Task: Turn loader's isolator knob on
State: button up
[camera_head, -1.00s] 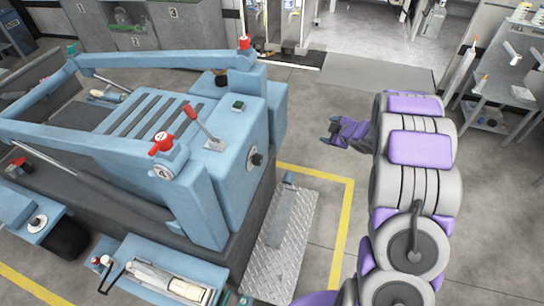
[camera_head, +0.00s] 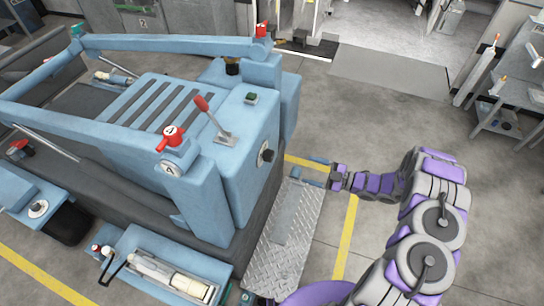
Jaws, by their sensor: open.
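The loader (camera_head: 233,160) is a large light-blue machine at left and centre. A dark round knob (camera_head: 267,155) sits on its right side face. A red knob (camera_head: 171,139) with a white marked top stands on a front post, above a round white plate with a mark. I cannot tell which of these is the isolator knob, or read its setting. My gripper (camera_head: 315,171) is open and empty, right of the loader's side face. Its two fingers point left toward the dark knob, with a gap between.
A red-handled lever (camera_head: 210,115) and a green button (camera_head: 250,97) are on the loader's top. Another red knob (camera_head: 262,31) is at its far corner. A metal tread plate (camera_head: 275,265) lies beside the loader. Grey floor is clear on the right, before a workbench (camera_head: 510,115).

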aim_at(272, 158)
jog(key=b+x, duration=0.2)
jog(key=x, duration=1.2)
jog(key=shift+w+f, duration=0.1)
jog(key=shift+w, duration=0.05)
jog(key=shift+w+a+b, duration=0.1)
jog(key=shift+w+b, duration=0.1)
jog(key=shift+b, duration=0.1)
jog(key=shift+w+d, duration=0.2)
jog(key=shift+d, duration=0.05)
jog(key=shift+a, duration=0.75)
jog(key=c, duration=0.3)
jog(key=shift+d, duration=0.35)
jog(key=c, duration=0.5)
jog(key=shift+c, duration=1.2)
